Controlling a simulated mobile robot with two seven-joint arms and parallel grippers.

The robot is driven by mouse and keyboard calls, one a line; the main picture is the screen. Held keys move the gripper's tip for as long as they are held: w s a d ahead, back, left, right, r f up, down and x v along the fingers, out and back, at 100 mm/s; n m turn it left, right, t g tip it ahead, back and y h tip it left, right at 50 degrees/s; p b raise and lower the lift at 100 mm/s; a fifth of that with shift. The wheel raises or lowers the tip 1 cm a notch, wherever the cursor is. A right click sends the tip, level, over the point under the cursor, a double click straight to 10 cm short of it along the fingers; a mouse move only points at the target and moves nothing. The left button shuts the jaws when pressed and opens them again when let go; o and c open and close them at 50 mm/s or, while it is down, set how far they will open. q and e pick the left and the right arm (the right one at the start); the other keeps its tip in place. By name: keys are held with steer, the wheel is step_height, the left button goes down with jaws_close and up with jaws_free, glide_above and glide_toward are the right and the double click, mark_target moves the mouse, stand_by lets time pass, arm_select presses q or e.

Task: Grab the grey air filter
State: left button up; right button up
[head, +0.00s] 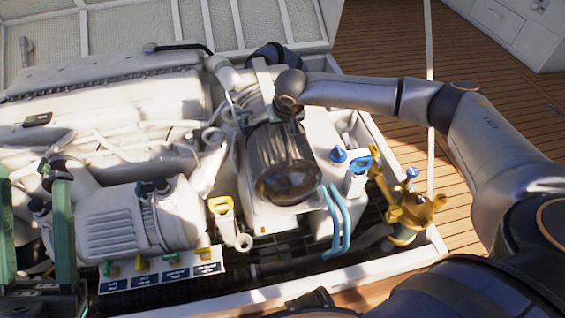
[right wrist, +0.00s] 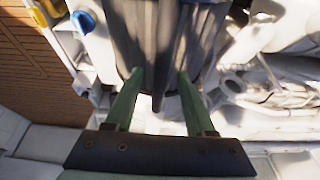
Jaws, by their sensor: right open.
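The grey air filter (head: 268,150) is a dark, ribbed cylinder with a glossy rounded near end, mounted on the engine in the middle of the head view. In the right wrist view the filter (right wrist: 165,45) fills the upper middle. My right gripper (right wrist: 155,85) is open, its green fingers apart at either side of the filter's far end; I cannot tell whether they touch it. In the head view my right wrist hides this gripper behind the filter. My left gripper (head: 34,178) is open and empty at the lower left, fingers pointing up.
White engine parts (head: 120,215) and hoses crowd the left. Blue-capped fittings (head: 357,165), light blue pipes (head: 338,220) and a brass valve (head: 405,205) stand right of the filter. The hatch rim (head: 400,262) borders the front; wooden floor (head: 380,50) lies clear beyond.

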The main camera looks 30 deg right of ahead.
steer(key=shift+f, duration=0.3)
stand_by(0.4)
jaws_close()
stand_by(1.1)
steer(key=shift+r, duration=0.15)
